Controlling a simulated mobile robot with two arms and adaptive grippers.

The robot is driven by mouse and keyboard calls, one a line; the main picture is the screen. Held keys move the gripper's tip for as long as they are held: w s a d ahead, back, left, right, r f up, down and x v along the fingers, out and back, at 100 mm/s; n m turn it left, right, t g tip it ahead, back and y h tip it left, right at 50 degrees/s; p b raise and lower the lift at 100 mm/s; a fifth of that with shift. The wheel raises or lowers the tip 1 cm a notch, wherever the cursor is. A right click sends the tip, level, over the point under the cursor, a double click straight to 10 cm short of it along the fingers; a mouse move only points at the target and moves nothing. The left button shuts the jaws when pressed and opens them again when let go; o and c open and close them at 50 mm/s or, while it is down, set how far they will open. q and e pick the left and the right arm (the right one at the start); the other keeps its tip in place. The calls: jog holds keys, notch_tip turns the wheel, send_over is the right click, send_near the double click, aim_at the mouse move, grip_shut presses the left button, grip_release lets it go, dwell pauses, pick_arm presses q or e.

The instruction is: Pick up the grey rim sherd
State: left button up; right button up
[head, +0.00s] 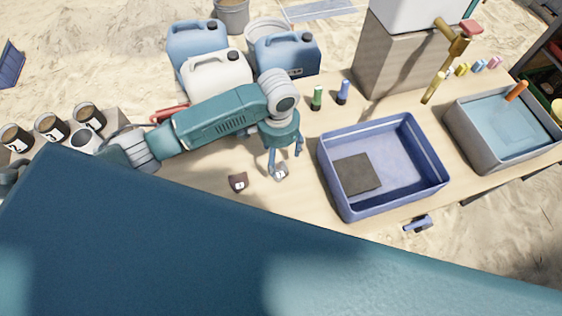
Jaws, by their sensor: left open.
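The grey rim sherd (281,172) lies on the light wooden table, left of the blue tub. My left gripper (285,158) comes down over it with its fingers apart, one at the sherd's left and one up and to its right. Whether a finger touches the sherd cannot be told. A dark brown sherd (238,182) lies a little to the left. My right gripper does not show.
The blue tub (334,185) with a dark flat pad (357,174) stands to the right. A grey basin of water (474,140) is farther right. Jerrycans (219,78) and two small bottles (317,97) stand behind. My teal body covers the foreground.

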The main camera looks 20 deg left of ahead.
aim_at(279, 170)
pick_arm(q)
notch_tip(279, 170, down, 2)
jog(key=shift+s+f, duration=0.1)
jog(key=shift+s, duration=0.05)
jog(key=shift+f, duration=0.3)
notch_tip(279, 170, down, 4)
jog(key=shift+f+p, duration=0.2)
jog(key=shift+p, duration=0.2)
jog(key=shift+w+f, duration=0.2)
jog(key=shift+f, duration=0.25)
jog(key=c, duration=1.2)
jog(key=shift+c, duration=0.2)
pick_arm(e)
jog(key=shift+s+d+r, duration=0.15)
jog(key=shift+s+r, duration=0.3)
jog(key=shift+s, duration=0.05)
